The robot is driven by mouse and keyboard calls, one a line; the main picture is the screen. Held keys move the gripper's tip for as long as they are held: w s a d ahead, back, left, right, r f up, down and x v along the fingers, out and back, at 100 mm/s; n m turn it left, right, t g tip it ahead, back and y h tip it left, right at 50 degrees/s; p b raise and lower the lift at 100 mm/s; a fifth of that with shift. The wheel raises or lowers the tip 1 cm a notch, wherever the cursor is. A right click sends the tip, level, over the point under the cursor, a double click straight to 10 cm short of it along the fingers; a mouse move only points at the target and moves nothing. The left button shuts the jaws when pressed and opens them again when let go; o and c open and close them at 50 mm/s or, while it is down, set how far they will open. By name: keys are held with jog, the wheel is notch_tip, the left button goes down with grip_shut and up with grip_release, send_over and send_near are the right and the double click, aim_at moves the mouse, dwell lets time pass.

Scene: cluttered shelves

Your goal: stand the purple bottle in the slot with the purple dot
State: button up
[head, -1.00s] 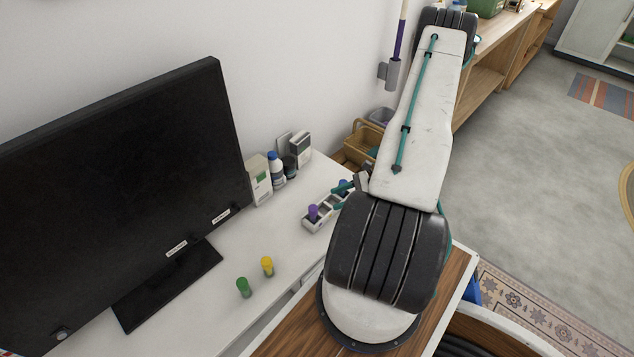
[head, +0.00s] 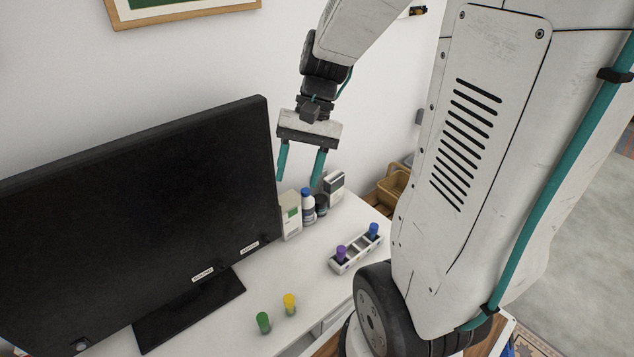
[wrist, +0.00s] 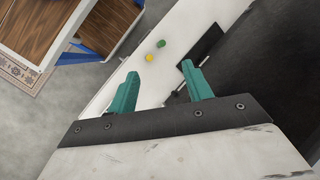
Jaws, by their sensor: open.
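The purple bottle (head: 341,254) stands upright in the left end slot of a small white rack (head: 350,265) on the white desk. A blue-capped bottle (head: 373,231) stands in the rack's right end slot. The middle of the rack looks empty. A purple dot cannot be made out at this size. My gripper (head: 301,181) is raised above the back of the desk, open and empty, apart from the rack. In the wrist view its teal fingers (wrist: 160,93) are spread with nothing between them.
A black monitor (head: 140,220) fills the left of the desk. A green bottle (head: 263,322) and a yellow bottle (head: 290,304) stand at the front. White boxes (head: 291,222) and a blue-capped white bottle (head: 308,203) stand by the wall. A basket (head: 393,186) lies beyond the desk.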

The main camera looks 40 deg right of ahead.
jog(key=s+a+r+n+t+h, duration=0.1)
jog(key=s+a+r+n+h, duration=0.1)
jog(key=s, duration=0.4)
jog(key=s+a+r+n+t+h, duration=0.1)
jog(key=s+a+r+n+h, duration=0.2)
jog(key=s+a+r+n, duration=0.1)
jog(key=shift+s+r+n+t, duration=0.3)
jog(key=shift+s+r+n, duration=0.2)
jog(key=shift+s, duration=0.4)
